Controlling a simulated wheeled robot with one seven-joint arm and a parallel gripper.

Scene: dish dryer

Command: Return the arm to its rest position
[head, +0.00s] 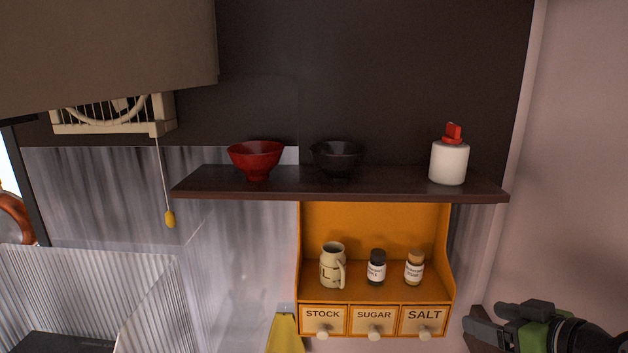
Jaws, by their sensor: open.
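My gripper (484,319) shows at the lower right edge of the head view, with dark fingers and a green part behind them. It is open and I see nothing between its fingers. It is to the right of the orange spice rack (374,225), near the pink wall. My arm runs out of the picture at the right edge, so most of it is hidden.
A dark shelf (340,188) holds a red bowl (256,158), a black bowl (337,157) and a white container (449,162) with a red top. The rack holds a mug (332,266) and two jars. A pull cord (169,218) hangs left. A ribbed panel (90,295) stands lower left.

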